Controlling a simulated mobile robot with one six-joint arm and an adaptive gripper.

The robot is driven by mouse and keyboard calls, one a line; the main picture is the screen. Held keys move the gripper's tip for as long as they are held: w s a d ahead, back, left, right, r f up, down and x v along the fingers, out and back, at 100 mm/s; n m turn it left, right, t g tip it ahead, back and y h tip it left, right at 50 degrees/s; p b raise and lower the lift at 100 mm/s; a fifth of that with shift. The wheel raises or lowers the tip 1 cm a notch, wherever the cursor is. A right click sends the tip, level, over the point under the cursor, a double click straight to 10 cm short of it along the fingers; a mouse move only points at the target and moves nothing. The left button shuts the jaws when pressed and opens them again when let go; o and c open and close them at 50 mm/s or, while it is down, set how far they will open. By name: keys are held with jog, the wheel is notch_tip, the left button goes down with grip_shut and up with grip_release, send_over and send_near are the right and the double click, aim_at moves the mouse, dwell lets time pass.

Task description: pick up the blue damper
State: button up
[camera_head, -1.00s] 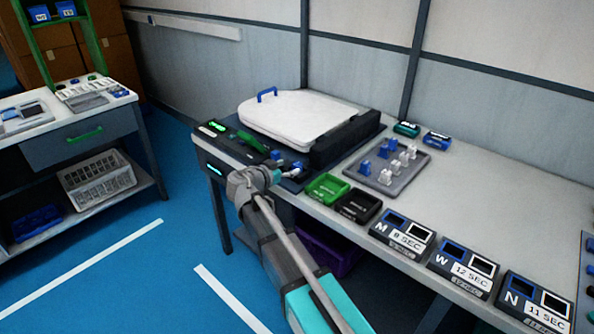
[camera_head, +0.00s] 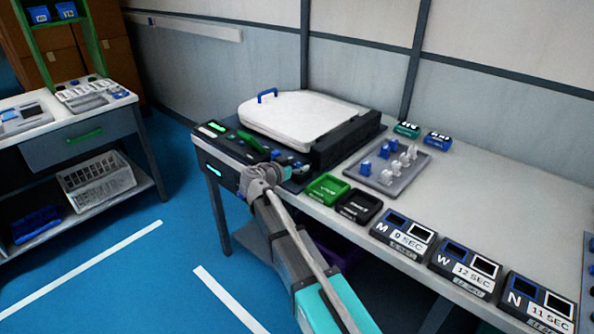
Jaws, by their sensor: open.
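Small blue dampers (camera_head: 384,150) stand on a grey tray (camera_head: 391,184) on the right-hand bench, beside several white ones. One blue damper (camera_head: 365,167) is at the tray's front left. Small blue parts (camera_head: 275,155) also show on the dark fixture in front of the white toilet seat; I cannot tell whether they are dampers. My gripper (camera_head: 284,171) is at the fixture's front edge, left of the tray and apart from it. It is open, small and partly hidden by my wrist. I see nothing held in it.
A white toilet seat (camera_head: 300,118) with a blue handle lies on the fixture. Green (camera_head: 326,188) and black (camera_head: 358,206) bins stand right of my wrist. Timer boxes (camera_head: 404,233) line the bench's front edge. The bench surface right of the tray is clear.

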aim_at(297, 164)
grip_shut()
jog(key=shift+r, duration=0.15)
dwell(0.4)
notch_tip(297, 164, up, 3)
jog(key=p, duration=0.3)
jog(key=s+a+r+p, duration=0.1)
jog(key=s+r+p, duration=0.8)
jog(key=s, duration=0.5)
jog(key=shift+r+p, duration=0.4)
jog(key=shift+p, duration=0.1)
